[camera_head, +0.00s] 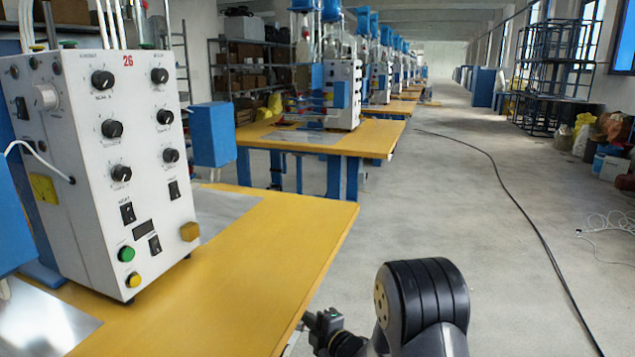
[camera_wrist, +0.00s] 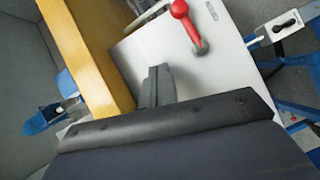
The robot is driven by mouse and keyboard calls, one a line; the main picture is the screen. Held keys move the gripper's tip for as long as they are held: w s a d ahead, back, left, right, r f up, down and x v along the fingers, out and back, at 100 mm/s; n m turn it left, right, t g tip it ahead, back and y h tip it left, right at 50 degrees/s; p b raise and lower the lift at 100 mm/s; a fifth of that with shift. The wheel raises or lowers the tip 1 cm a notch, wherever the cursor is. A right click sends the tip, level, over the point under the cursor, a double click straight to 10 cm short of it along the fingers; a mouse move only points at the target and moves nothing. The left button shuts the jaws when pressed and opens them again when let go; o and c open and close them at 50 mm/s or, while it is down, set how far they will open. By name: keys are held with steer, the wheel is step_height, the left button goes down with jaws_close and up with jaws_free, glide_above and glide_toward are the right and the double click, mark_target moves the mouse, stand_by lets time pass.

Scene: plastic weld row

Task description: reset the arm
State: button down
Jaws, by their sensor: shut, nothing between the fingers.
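My gripper (camera_wrist: 158,72) shows in the wrist view with its dark fingers together and nothing between them. It points over a pale plate (camera_wrist: 152,42) beside the yellow wooden edge of a table (camera_wrist: 82,50). A red-knobbed lever (camera_wrist: 182,12) stands just beyond the fingertips, to the right; I cannot tell how far below them it is. In the head view my black arm is at the bottom, right of the near yellow table (camera_head: 270,245). The fingers cannot be made out there.
A white control box (camera_head: 95,160) with knobs and switches stands on the near table. A second yellow table (camera_head: 372,135) with a machine is behind. A black cable (camera_head: 510,190) runs along the open aisle floor. A blue rack (camera_head: 548,75) and piled goods line the right side.

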steer(key=shift+s+a+f+n+t+b, duration=0.1)
steer(key=shift+s+f+n+t+b, duration=0.15)
steer(key=shift+s+n+t+b, duration=0.3)
steer(key=shift+s+a+f+n+t+b, duration=0.1)
steer(key=shift+s+f+n+t+b, duration=0.1)
steer(key=shift+n+t+b, duration=0.3)
steer(key=shift+n, duration=0.25)
steer(key=shift+r, duration=0.1)
